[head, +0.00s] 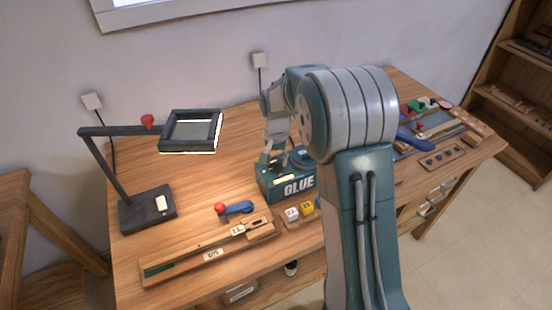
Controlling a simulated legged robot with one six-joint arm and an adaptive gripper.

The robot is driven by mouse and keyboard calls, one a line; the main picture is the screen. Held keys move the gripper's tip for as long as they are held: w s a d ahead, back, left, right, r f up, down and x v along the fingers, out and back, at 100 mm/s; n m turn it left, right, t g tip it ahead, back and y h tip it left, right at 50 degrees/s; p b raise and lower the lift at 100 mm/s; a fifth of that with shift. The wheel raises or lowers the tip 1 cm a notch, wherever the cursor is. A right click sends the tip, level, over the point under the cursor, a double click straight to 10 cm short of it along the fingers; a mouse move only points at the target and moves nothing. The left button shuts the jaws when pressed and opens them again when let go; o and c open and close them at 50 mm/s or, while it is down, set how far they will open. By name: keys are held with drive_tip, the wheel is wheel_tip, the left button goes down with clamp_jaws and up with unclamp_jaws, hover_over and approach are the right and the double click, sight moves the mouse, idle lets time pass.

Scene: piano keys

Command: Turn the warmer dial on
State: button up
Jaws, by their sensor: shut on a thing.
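The glue warmer (297,187) is a teal box with "GLUE" in white on its front, standing near the middle of the wooden workbench. A small pale yellow patch (284,180) shows on its upper front. A dark round part (301,158) sits on its top at the right, partly behind my arm. My gripper (267,164) points down at the left part of the warmer's top. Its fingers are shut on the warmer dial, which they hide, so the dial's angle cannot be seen.
A black lamp (190,133) with a square head stands at the left of the workbench (180,205). More parts crowd the right end.

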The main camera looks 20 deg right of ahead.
sight(275, 161)
drive_tip(key=shift+s+f+m, duration=0.15)
drive_tip(key=shift+f+m, duration=0.05)
drive_tip(key=shift+m, duration=0.4)
drive_tip(key=o, duration=1.2)
drive_tip(key=shift+c, duration=0.2)
drive_tip(key=shift+a+r, duration=0.1)
drive_tip(key=shift+r, duration=0.1)
drive_tip(key=shift+r, duration=0.3)
wheel_tip(275, 161, up, 11)
drive_tip(key=shift+r, duration=0.1)
